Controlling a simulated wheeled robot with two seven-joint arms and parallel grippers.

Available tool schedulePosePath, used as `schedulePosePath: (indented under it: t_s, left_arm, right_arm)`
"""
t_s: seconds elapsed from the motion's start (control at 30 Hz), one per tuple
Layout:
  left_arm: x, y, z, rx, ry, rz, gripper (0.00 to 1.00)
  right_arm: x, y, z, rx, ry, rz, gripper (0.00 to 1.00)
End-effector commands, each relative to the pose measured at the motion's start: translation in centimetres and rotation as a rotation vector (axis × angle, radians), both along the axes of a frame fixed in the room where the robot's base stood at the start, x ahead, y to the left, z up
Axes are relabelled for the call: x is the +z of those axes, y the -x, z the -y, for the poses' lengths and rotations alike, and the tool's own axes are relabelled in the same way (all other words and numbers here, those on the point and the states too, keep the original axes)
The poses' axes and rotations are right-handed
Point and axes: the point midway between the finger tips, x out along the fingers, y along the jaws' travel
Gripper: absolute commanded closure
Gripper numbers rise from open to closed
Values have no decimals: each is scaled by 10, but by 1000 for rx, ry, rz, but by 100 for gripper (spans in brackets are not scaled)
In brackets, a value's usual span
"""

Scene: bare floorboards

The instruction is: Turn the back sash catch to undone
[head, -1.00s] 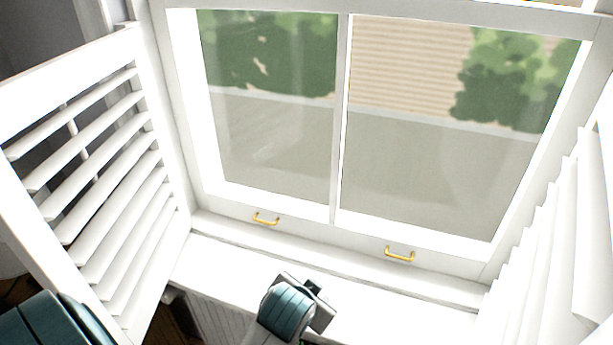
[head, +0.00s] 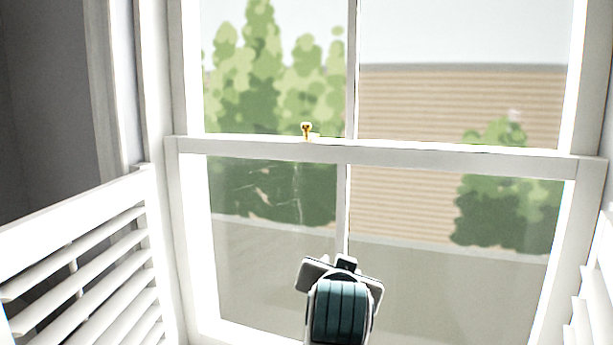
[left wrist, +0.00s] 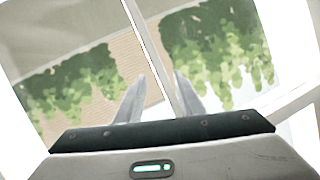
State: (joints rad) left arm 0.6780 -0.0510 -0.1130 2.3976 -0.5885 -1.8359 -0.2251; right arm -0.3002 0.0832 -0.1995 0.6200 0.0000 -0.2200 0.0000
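A small gold sash catch (head: 306,130) sits on top of the white meeting rail (head: 420,156), left of the upright glazing bar. It is too small for me to tell how its lever is turned. My left gripper (head: 341,268) is below the rail and slightly right of the catch, apart from it; its fingers are hidden behind the wrist in the head view. In the left wrist view the two fingers (left wrist: 161,78) are apart with nothing between them, pointing toward the window. The catch does not show in that view. My right gripper is out of view.
A louvred shutter (head: 85,260) stands open at the left, and another (head: 590,290) at the right edge. The upright glazing bar (head: 352,70) divides the upper panes. The space before the rail around the catch is clear.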

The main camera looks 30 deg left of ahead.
Motion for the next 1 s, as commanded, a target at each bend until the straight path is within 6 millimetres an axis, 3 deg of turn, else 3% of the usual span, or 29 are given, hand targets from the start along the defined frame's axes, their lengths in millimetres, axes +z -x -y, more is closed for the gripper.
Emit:
schedulePosePath:
  t_s: [0.03, 0.2, 0.6, 0.8, 1.0]
  left_arm:
    - [23, 0, -1, 13, 1, 35, 65]
    - [87, 6, -6, 58, 11, 127, 65]
    - [222, 49, -14, 151, 58, 333, 65]
    - [259, 69, -16, 176, 80, 392, 65]
    - [268, 75, -16, 183, 87, 408, 65]
  right_arm:
    - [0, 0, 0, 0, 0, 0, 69]
    - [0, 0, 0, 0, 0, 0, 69]
    - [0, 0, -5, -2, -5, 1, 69]
    - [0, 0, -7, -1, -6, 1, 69]
    - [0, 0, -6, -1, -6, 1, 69]
